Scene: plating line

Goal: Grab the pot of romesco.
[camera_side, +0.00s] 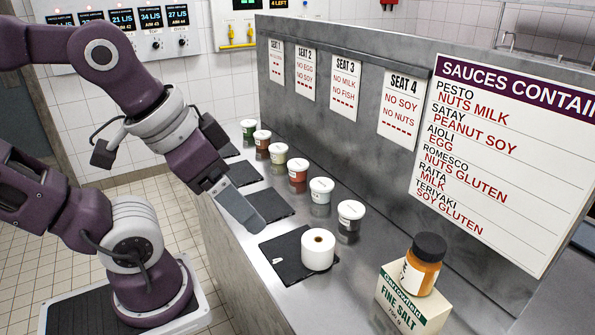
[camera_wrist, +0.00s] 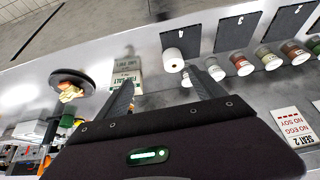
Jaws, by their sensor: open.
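The pot with red-orange contents and a white lid, which fits romesco by colour, stands upright on the steel counter (camera_side: 298,170). It is in the middle of a row of similar lidded pots. It also shows in the wrist view (camera_wrist: 240,63), right of my fingers. Its label is too small to read. My gripper (camera_side: 248,218) is open and empty, above the counter's near side, to the left of and apart from the red-orange pot. In the wrist view my gripper's two fingers (camera_wrist: 163,88) are spread, with nothing held between them.
Neighbouring pots are cream (camera_side: 278,153) and pale (camera_side: 321,190); a dark pot (camera_side: 350,215) stands nearer. A white roll (camera_side: 318,249) sits on a black mat. A steel partition (camera_side: 340,115) rises behind the pots.

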